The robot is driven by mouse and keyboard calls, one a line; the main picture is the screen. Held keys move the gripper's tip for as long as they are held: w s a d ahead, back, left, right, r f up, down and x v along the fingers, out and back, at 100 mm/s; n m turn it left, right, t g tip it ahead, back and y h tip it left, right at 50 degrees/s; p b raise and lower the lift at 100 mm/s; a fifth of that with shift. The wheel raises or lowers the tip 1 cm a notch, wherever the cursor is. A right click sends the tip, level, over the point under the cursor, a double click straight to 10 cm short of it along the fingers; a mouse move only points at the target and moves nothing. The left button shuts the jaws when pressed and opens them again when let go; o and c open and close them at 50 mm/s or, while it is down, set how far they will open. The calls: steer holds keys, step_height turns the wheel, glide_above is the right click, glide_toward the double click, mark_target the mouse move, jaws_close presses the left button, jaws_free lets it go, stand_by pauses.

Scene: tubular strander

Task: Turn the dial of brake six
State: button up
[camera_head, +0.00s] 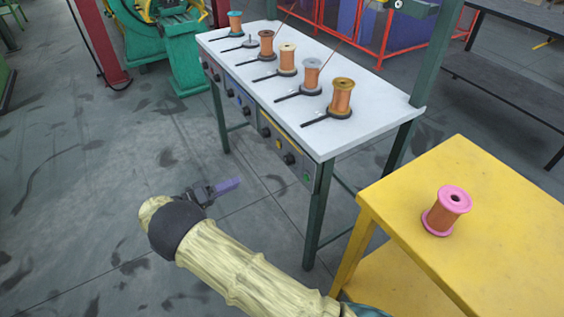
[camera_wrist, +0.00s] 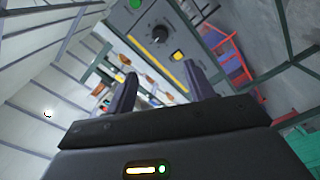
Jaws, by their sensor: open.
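A white table (camera_head: 365,118) has a grey front panel with a row of dark dials and coloured buttons. The nearest dial (camera_head: 289,159) sits between a green button (camera_head: 307,177) and a yellow one (camera_head: 278,143). In the wrist view a black dial (camera_wrist: 160,33) shows beyond the fingertips, with a green button (camera_wrist: 135,3) beside it. Another dark dial (camera_head: 265,132) is farther along. No brake number is readable. My gripper (camera_head: 228,186) is open and empty, in front of the panel and apart from it. In the wrist view my two fingers (camera_wrist: 159,70) are spread.
Several spools, including an orange one (camera_head: 341,97), stand on the table beside black levers. A yellow table (camera_head: 510,215) with a pink-rimmed spool (camera_head: 447,210) stands at right. Green posts (camera_head: 318,215) support the white table. The floor (camera_head: 100,200) left of my arm is open.

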mark_target(286, 161)
steer(key=b+x, duration=0.1)
steer(key=x, duration=1.6)
steer(key=shift+w+d, duration=0.2)
steer(key=shift+d, duration=0.05)
steer(key=c, duration=1)
